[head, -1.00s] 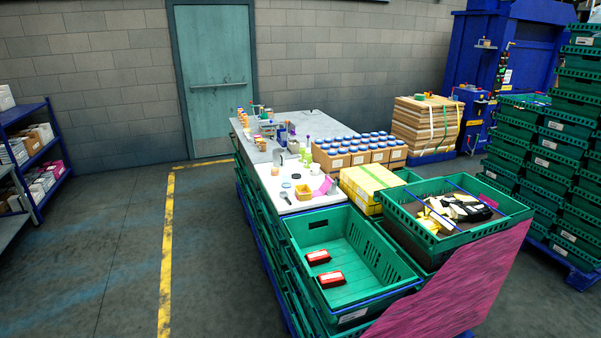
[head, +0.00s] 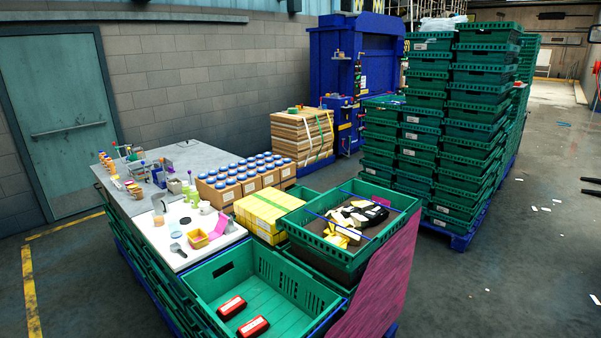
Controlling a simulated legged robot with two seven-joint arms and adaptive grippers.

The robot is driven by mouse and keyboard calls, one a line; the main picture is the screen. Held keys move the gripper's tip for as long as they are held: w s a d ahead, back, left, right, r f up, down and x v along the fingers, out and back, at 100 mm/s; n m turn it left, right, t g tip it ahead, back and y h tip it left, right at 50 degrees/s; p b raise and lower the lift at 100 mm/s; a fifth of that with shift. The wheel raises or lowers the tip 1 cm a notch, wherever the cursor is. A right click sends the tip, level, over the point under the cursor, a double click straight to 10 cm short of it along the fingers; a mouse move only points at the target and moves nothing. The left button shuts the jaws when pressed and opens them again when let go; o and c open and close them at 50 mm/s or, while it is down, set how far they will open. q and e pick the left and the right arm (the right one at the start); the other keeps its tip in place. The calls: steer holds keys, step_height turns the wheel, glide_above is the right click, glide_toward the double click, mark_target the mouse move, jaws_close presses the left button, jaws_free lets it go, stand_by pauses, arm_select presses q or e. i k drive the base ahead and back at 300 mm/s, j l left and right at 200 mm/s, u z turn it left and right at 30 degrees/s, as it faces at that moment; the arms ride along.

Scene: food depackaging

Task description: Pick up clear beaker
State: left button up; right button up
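A small clear vessel that looks like the beaker (head: 158,207) stands near the left edge of the white board (head: 172,258) on the workbench. It is small in the picture, so I cannot be sure of its contents. My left gripper is out of view. Two dark prongs (head: 591,187) at the far right edge look like the tips of my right gripper, far from the bench. Only their ends show, with a gap between them.
Boxes of blue-lidded jars (head: 246,185) stand behind. Green crates (head: 272,293) adjoin the bench, one holding red packs (head: 232,307). A tall crate stack (head: 484,115) stands right; floor beyond is open.

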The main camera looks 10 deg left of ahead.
mark_target(158, 217)
steer(key=i+j, duration=0.15)
steer(key=j, duration=0.2)
steer(key=i+j, duration=0.1)
steer(key=j, duration=0.25)
steer(key=i+j, duration=0.15)
steer(key=j, duration=0.25)
steer(key=i+j, duration=0.15)
steer(key=j, duration=0.2)
steer(key=i+j, duration=0.15)
steer(key=j, duration=0.2)
steer(key=i+j, duration=0.1)
steer(key=j, duration=0.25)
steer(key=i+j, duration=0.15)
steer(key=j, duration=0.2)
steer(key=i+j, duration=0.15)
steer(key=j, duration=0.2)
